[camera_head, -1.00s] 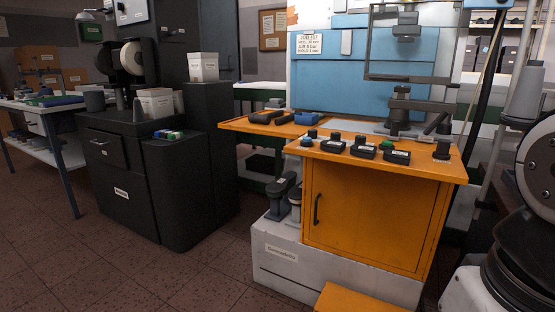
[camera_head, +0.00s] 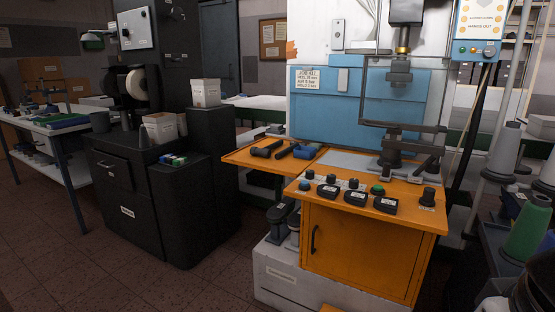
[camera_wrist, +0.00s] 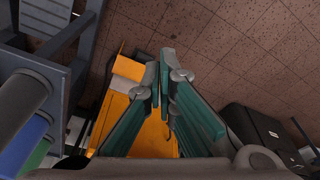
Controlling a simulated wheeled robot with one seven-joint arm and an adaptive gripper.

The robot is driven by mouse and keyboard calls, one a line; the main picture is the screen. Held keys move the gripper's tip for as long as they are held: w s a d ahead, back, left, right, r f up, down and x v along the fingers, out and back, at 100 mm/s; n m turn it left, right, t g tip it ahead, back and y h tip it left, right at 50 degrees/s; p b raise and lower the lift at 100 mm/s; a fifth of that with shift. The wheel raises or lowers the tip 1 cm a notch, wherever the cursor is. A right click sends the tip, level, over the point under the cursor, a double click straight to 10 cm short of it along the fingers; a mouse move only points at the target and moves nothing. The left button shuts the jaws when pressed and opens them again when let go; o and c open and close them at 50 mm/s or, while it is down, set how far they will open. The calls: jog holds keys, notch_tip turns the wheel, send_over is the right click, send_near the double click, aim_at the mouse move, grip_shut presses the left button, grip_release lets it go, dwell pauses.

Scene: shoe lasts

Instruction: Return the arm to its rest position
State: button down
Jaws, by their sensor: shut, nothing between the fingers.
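My gripper (camera_wrist: 163,62) shows in the wrist view with its teal-padded fingers close together and nothing between them. It hangs over open space, with the orange cabinet (camera_wrist: 124,112) and the tiled floor beyond its fingers. In the head view the gripper itself is not seen. Only a dark rounded part, probably of my arm, shows at the bottom right corner.
The orange machine cabinet (camera_head: 360,255) with knobs on its top stands in front. A black cabinet (camera_head: 135,210) is at left, beside a white table (camera_head: 60,150). A rack with a green cone (camera_head: 528,228) is at right. Floor at lower left is clear.

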notch_tip(320, 180, up, 20)
jog(key=s+t+p, duration=0.2)
jog(key=p, duration=1.5)
jog(key=shift+s, duration=0.3)
jog(key=shift+d+f, duration=0.1)
